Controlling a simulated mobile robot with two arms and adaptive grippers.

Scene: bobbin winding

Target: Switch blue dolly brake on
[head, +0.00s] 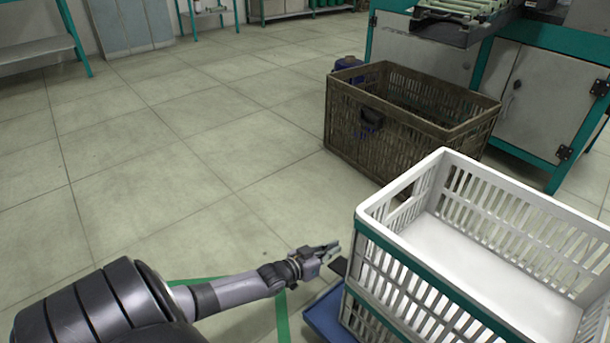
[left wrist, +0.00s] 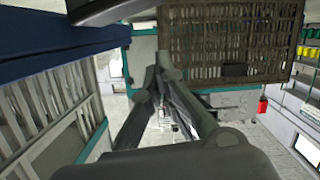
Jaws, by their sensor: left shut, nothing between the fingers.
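The blue dolly (head: 324,318) is low at the bottom of the head view, mostly hidden under a white crate with a teal band (head: 375,243). A small dark tab (head: 340,266) sticks out by the crate's near left corner. It looks like the brake pedal, but its on or off position cannot be told. My left gripper (head: 332,248) is shut and empty, just left of and slightly above the tab, with no contact visible. In the left wrist view the dolly's blue edge (left wrist: 70,47) runs across the upper left, and my left fingers (left wrist: 160,70) point away. My right gripper is not in view.
A brown slatted crate (head: 350,125) stands on the floor behind the white one. A teal-framed machine (head: 540,110) is at the upper right. Green tape (head: 282,315) marks the floor near my arm. The tiled floor to the left is clear.

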